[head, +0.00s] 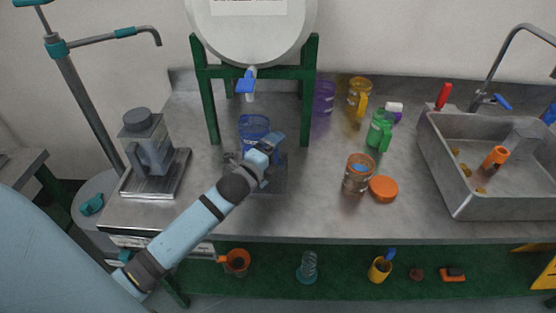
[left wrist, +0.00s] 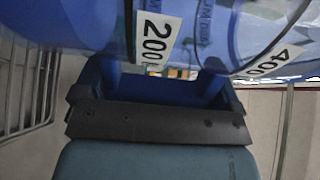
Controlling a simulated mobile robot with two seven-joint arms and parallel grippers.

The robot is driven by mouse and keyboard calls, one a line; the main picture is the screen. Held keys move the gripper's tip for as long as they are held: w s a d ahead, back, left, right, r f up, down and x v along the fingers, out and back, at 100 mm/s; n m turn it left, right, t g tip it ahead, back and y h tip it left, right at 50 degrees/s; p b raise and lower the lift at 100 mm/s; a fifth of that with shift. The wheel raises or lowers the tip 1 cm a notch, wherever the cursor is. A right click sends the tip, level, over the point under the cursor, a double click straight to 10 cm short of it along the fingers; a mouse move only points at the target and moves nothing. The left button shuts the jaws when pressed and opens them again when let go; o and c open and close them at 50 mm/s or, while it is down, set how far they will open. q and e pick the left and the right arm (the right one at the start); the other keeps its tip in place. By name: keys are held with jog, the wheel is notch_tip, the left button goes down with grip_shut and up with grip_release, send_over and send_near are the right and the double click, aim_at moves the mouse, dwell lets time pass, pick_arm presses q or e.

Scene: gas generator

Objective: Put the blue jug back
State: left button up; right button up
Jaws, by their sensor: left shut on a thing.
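The blue jug (head: 254,127) is see-through and sits under the tank tap (head: 246,84), between the green legs of the stand. It also fills the top of the left wrist view (left wrist: 60,25), with white 200 and 400 labels on its side. My left gripper (head: 268,150) is at the jug's near right side, shut on it. Its dark jaw (left wrist: 158,120) lies against the jug in the wrist view. The gripper hides the jug's lower part, so I cannot tell if its base touches the plate below. My right gripper is not in view.
A white tank (head: 250,25) stands on a green frame (head: 308,90). Purple (head: 324,97) and yellow (head: 359,95) jugs, a green bottle (head: 380,130) and an orange jar (head: 358,174) stand to the right. A scale with a grey container (head: 150,145) is left. A sink (head: 470,195) is far right.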

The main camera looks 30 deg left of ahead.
aim_at(278, 161)
pick_arm(q)
jog(key=shift+w, duration=0.35)
jog(key=shift+f, duration=0.2)
notch_tip(278, 161, down, 3)
jog(key=shift+f+b, duration=0.15)
jog(key=shift+b, duration=0.15)
jog(key=o, duration=1)
jog(key=shift+o, duration=0.2)
